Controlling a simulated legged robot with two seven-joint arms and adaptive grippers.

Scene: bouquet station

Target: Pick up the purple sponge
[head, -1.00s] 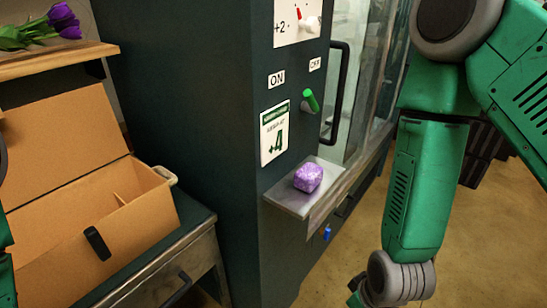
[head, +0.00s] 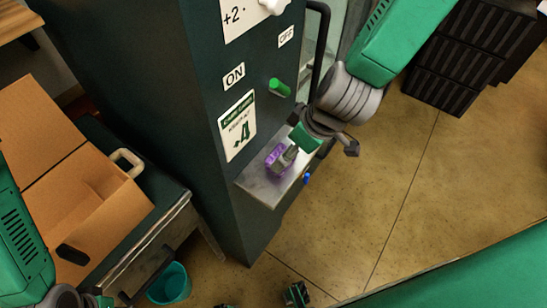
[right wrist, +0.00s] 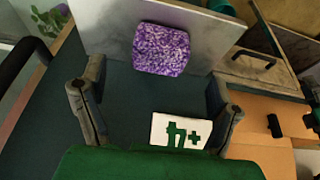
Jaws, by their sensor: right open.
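The purple sponge (head: 273,157) is a speckled block on a small metal shelf (head: 262,187) on the front of the dark cabinet. In the right wrist view the sponge (right wrist: 161,50) lies beyond my fingertips, between their lines and slightly left of centre. My right gripper (head: 287,158) is at the shelf, its fingers partly covering the sponge in the head view. In the right wrist view my right gripper (right wrist: 155,85) is open, with nothing between its fingers.
The cabinet carries a green knob (head: 279,88), a +4 sign (head: 237,126) and a black handle (head: 318,45) near the right arm. An open cardboard box (head: 105,215) sits on a bench to the left. A teal bucket (head: 170,283) and dark crates (head: 455,60) stand on the floor.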

